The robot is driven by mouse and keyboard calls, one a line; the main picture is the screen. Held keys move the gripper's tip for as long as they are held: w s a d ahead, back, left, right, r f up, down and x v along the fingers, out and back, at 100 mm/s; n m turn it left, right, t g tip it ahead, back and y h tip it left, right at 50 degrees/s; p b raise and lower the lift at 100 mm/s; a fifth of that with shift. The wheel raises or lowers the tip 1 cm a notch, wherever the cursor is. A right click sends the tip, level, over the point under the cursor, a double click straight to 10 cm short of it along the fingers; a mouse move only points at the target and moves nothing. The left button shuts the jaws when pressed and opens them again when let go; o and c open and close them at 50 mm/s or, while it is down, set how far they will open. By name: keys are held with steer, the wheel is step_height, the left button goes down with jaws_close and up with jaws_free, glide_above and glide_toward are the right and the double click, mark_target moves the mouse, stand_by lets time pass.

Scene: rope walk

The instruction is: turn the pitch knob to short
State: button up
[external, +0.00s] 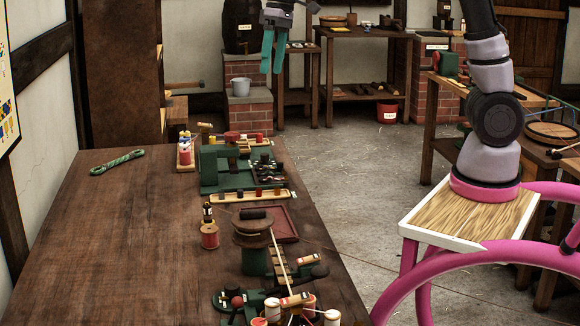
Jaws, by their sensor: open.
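My gripper (272,68) hangs in the air at the upper middle of the external view, with its teal fingers pointing down. Its fingers are apart and nothing shows between them. The bench machine (212,172) is a green block with a dark red round knob (231,136) on top, farther back on the long table. A green device (222,302) with a red ball knob (237,301) stands at the table's near end. I cannot tell which knob is the pitch knob, and no short marking is readable. My gripper touches neither.
The long wooden table (120,235) has clear room on its left side. Brick stands and shelves are behind.

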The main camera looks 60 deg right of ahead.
steer(key=w+a+f+n+g+h, duration=0.1)
steer(key=w+a+f+n, duration=0.15)
steer(key=a+f, duration=0.45)
steer(key=n+g+h, duration=0.2)
steer(key=n+h, duration=0.2)
steer(key=h, duration=0.1)
glide_above(231, 286)
steer(key=w+a, duration=0.3)
step_height(231, 286, down, 25)
steer(key=x, duration=1.1)
steer(key=shift+a+f, duration=0.15)
steer(key=shift+a, duration=0.2)
steer(key=shift+c, duration=0.4)
jaws_close()
steer(key=shift+y, duration=0.3)
